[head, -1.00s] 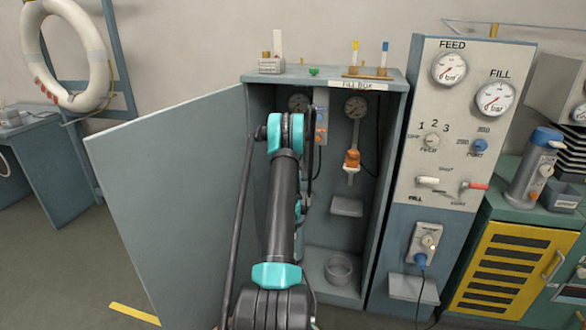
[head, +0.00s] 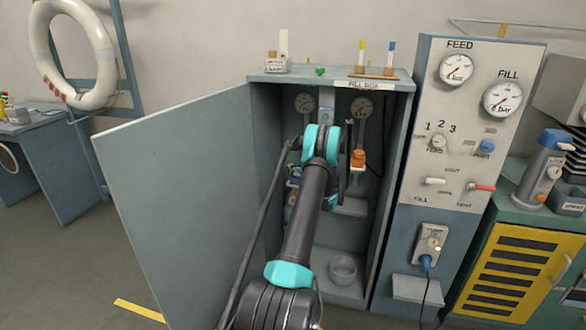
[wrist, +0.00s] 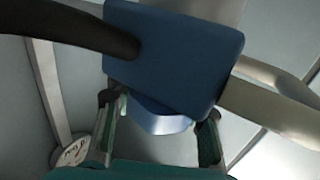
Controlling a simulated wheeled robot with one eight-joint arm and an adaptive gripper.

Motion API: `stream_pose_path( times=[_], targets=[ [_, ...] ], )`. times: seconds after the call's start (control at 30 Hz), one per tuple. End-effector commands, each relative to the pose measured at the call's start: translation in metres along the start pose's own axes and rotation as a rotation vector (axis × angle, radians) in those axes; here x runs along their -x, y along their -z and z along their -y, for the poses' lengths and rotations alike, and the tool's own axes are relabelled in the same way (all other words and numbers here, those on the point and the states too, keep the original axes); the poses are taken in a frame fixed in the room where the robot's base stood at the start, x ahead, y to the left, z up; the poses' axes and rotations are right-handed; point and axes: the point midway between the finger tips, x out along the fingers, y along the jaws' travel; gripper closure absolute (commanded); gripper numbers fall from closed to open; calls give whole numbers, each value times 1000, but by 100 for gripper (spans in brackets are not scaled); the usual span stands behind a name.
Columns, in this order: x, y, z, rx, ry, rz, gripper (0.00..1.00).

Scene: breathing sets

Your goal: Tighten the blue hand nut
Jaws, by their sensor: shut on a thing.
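In the wrist view, my gripper (wrist: 160,112) is shut on the blue hand nut (wrist: 162,125), a pale blue faceted piece with one finger at each side. A dark blue block (wrist: 178,55) sits just beyond the nut and hides its far side. A thick black hose (wrist: 70,25) meets the block at the left. In the head view, my arm reaches into the open fill box (head: 395,150) and hides the gripper and the nut.
The fill box door (head: 185,190) stands open at the left. An orange fitting (head: 358,160) hangs below the right gauge (head: 362,107) inside the box. A clear bowl (head: 343,268) stands on the box floor. The gauge panel (head: 470,120) stands close on the right.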

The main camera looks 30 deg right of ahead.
Motion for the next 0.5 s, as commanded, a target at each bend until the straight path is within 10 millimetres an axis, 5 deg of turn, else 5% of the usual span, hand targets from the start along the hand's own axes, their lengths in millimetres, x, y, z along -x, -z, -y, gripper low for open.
stream_pose_path(
  times=[0.5],
  targets=[
    [3,0,16,0,457,0,94]
  ],
)
